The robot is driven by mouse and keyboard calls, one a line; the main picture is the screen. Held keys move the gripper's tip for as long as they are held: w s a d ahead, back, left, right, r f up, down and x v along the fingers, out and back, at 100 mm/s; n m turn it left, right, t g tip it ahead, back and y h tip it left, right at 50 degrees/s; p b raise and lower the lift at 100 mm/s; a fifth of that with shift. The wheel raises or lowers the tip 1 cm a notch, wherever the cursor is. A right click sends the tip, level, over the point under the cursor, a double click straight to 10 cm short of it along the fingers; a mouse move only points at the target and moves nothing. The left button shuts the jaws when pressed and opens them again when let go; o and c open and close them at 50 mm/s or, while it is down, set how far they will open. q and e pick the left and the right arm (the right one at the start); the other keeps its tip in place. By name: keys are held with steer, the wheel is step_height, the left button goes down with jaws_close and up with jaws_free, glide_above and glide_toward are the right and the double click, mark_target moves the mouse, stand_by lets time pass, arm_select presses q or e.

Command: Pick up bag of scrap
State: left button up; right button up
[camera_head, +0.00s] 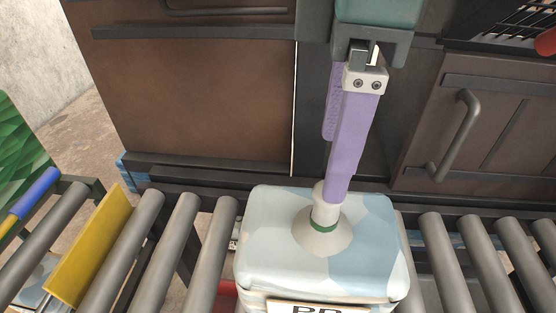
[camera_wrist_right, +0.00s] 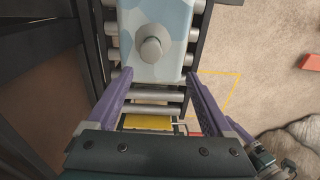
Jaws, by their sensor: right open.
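The bag of scrap (camera_head: 370,255) is a pale blue and white patterned block-like bag. It has a raised neck with a green band on top and a partly cut-off label on its front. It sits upright on the roller conveyor. The bag (camera_wrist_right: 172,22) also shows at the top of the right wrist view, with its round neck near the middle. My right gripper (camera_head: 335,188) has purple fingers pointing down at the bag's neck. In the wrist view its fingers (camera_wrist_right: 158,78) are spread apart with nothing between them, and the neck lies just beyond the tips. My left gripper is not in view.
Grey conveyor rollers (camera_head: 172,235) run on both sides of the bag. Dark brown panelled machinery (camera_head: 195,95) with a handle (camera_head: 458,135) stands behind. Grey lumpy shapes (camera_wrist_right: 300,138) lie on the floor.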

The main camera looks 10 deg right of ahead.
arm_select(q)
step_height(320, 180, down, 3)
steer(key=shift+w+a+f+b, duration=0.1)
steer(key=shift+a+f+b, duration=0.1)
steer(key=shift+b, duration=0.8)
arm_select(e)
step_height(320, 180, down, 11)
steer(key=w+d, duration=0.1)
steer(key=shift+w, duration=0.15)
steer(key=c, duration=1.3)
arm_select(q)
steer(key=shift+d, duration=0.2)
arm_select(e)
jaws_close()
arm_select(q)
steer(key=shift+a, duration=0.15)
arm_select(e)
steer(key=shift+r, duration=0.1)
